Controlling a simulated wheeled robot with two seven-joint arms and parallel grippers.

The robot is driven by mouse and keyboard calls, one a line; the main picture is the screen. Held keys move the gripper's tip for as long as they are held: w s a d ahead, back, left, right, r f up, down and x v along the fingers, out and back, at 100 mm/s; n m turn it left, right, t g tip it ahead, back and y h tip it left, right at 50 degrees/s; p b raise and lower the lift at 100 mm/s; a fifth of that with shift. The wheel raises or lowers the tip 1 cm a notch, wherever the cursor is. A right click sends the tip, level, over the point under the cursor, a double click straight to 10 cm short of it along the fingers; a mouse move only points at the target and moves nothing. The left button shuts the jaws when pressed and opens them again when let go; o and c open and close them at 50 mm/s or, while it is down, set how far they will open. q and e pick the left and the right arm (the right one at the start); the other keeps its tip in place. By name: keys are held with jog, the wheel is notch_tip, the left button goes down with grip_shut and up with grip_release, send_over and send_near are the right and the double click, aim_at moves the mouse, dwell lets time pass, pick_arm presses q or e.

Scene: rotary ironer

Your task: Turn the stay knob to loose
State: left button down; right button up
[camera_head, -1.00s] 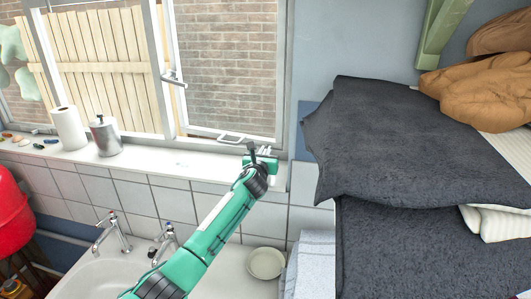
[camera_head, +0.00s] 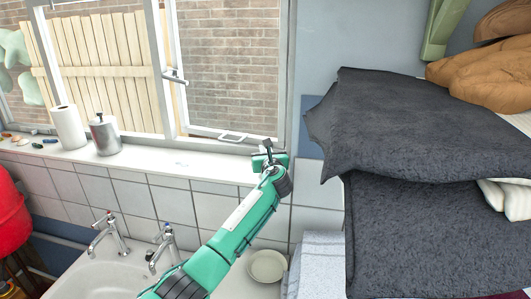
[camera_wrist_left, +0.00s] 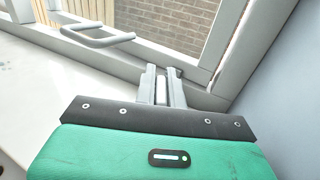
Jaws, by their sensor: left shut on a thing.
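My left gripper (camera_head: 267,151) is at the right end of the window sill, by the lower right corner of the window frame. In the left wrist view its two grey fingers (camera_wrist_left: 163,78) are shut on a small pale piece (camera_wrist_left: 161,91) between them, which I take to be the stay knob. The knob is mostly hidden by the fingers, and its turn angle cannot be told. In the head view the gripper and wrist hide it. A grey looped handle (camera_wrist_left: 97,38) on the lower window frame lies left of the fingers; it also shows in the head view (camera_head: 232,138). My right gripper is out of view.
The white sill (camera_head: 170,164) holds a paper roll (camera_head: 68,127) and a metal canister (camera_head: 105,136) at the left. Below are taps (camera_head: 110,234) and a small bowl (camera_head: 267,266). Dark folded cloths (camera_head: 410,130) crowd the right side, close to my left arm.

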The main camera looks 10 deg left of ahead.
pick_arm(q)
jog(key=c, duration=1.5)
grip_release()
jog(key=shift+r, duration=0.1)
notch_tip(320, 180, up, 20)
jog(key=b, duration=0.4)
jog(key=shift+b, duration=0.35)
